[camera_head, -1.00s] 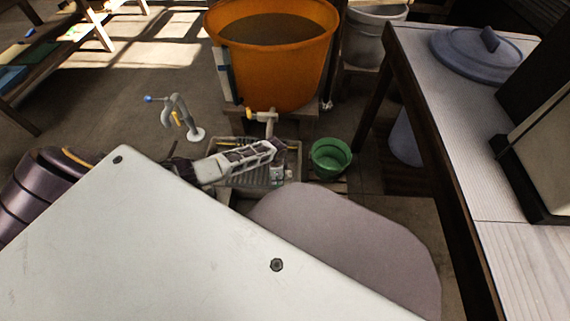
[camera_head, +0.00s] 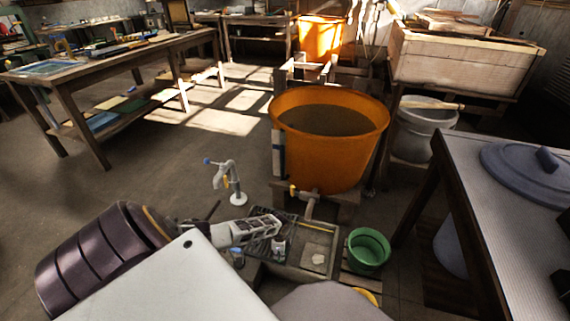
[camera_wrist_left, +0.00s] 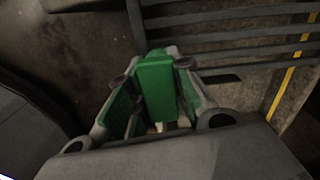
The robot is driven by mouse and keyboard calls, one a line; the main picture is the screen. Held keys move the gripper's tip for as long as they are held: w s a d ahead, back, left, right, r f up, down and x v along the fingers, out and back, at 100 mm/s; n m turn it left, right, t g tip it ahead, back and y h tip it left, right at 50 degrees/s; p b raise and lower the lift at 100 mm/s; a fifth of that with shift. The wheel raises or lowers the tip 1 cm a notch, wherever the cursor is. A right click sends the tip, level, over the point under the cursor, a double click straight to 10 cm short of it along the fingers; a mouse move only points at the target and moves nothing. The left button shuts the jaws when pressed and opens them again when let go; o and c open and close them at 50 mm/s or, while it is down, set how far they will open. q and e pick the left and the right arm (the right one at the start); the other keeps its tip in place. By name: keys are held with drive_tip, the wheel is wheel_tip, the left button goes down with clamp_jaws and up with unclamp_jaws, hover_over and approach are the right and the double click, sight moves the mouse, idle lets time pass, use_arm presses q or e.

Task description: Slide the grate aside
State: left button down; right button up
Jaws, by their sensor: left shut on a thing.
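The dark slatted grate (camera_wrist_left: 225,37) crosses the top of the left wrist view. In the head view it lies over the left part of a grey rectangular basin (camera_head: 333,262), partly hidden by my left gripper (camera_head: 274,229). The right part of the basin is uncovered and shows a pale small thing inside. In the left wrist view my left gripper (camera_wrist_left: 155,90), with green pads, is closed at the grate's edge; the exact grip point is hidden. My right gripper is not in view.
An orange tub (camera_head: 330,140) with a tap stands behind the basin. A green bucket (camera_head: 368,250) stands close at its right. A grey standpipe (camera_head: 233,187) rises at the back left. A table (camera_head: 490,200) stands at the right. Floor at the left is open.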

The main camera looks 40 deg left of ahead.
use_arm(q)
drive_tip(key=c, duration=1.3)
unclamp_jaws()
drive_tip(key=shift+o, duration=0.2)
drive_tip(key=shift+r, duration=0.15)
drive_tip(key=shift+r, duration=5.8)
drive_tip(key=shift+s, duration=0.1)
